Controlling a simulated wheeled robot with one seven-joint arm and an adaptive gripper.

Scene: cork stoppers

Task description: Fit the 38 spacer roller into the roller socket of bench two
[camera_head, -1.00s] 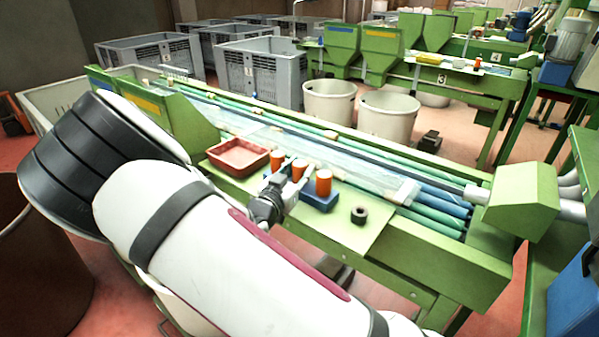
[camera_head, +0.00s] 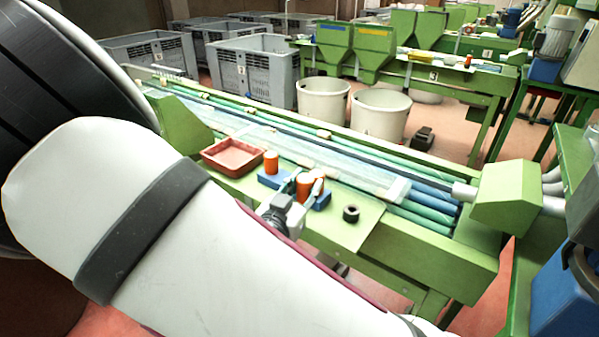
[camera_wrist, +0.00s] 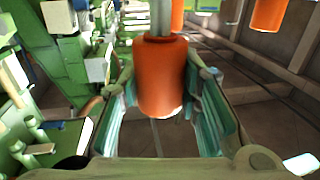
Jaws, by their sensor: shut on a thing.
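My gripper (camera_head: 303,186) is shut on an orange roller (camera_wrist: 162,75), which sits between the pads in the wrist view. In the head view the held roller (camera_head: 304,181) is at the front of a blue block (camera_head: 268,180). Whether it touches the block is hard to tell. A second orange roller (camera_head: 271,162) stands at the block's left end, and a third (camera_head: 319,186) at its right end, partly hidden by a finger. No size marks are readable. A dark ring (camera_head: 351,214) lies on the green plate to the right; I cannot tell whether it is the roller socket.
A red tray (camera_head: 210,157) stands left of the block. Behind run the green and blue rollers (camera_head: 418,218) of the bench, under a clear sheet. A green housing (camera_head: 518,198) closes the right end. The green plate (camera_head: 322,232) near the ring has free room.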

